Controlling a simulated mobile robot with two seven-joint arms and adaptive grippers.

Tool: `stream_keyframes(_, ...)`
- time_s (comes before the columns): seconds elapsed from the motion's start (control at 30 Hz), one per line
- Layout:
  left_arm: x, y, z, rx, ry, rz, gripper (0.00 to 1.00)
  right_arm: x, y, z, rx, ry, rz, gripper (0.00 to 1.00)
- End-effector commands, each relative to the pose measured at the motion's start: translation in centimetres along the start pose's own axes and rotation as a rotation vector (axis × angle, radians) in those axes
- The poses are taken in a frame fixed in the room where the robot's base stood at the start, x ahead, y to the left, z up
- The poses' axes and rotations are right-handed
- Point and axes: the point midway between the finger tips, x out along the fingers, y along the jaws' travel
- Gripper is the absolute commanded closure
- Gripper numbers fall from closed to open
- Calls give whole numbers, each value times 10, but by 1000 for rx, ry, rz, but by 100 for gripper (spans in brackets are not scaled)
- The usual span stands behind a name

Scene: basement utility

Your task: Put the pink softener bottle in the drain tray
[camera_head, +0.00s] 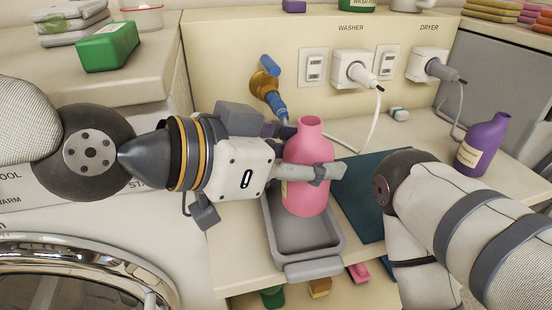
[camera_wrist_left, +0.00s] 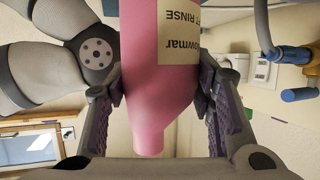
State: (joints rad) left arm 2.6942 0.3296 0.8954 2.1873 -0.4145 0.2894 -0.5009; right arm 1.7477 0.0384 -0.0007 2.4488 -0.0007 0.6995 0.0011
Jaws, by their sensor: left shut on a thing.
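The pink softener bottle (camera_head: 306,200) is upright in the head view, at the far part of the grey drain tray (camera_head: 283,257). My left gripper (camera_head: 318,173) reaches in from the left and is shut around the bottle's body. In the left wrist view the bottle (camera_wrist_left: 158,85) sits between both fingers, its label partly showing. I cannot tell whether its base touches the tray floor. The front of the tray is empty. My right arm comes in from the right, but its gripper is not visible.
A dark blue mat (camera_head: 357,215) lies right of the tray, partly behind my right arm. A purple bottle (camera_head: 482,146) stands farther right. A tap (camera_head: 268,85) and plugs (camera_head: 354,69) with cords are on the back panel. A green box (camera_head: 108,47) sits at upper left.

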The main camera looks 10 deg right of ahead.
Motion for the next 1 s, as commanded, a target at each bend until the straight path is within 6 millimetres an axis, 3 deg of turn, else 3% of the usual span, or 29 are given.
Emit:
stream_keyframes(0.23,11,-20,21,-2,2,-1,83,9,0,4,-1,-24,1,60)
stream_keyframes(0.4,22,-19,48,2,0,1,83,14,0,7,-1,-37,2,60)
stream_keyframes(0.77,23,-19,50,5,3,-2,83,14,0,7,-2,-36,2,60)
stream_keyframes(0.8,23,-19,50,6,3,-2,42,14,0,7,-2,-36,2,60)
stream_keyframes(0.87,23,-19,50,6,3,-2,31,14,0,7,-2,-35,2,60)
stream_keyframes(1.0,23,-19,50,6,3,-2,31,14,0,7,-2,-35,2,60)
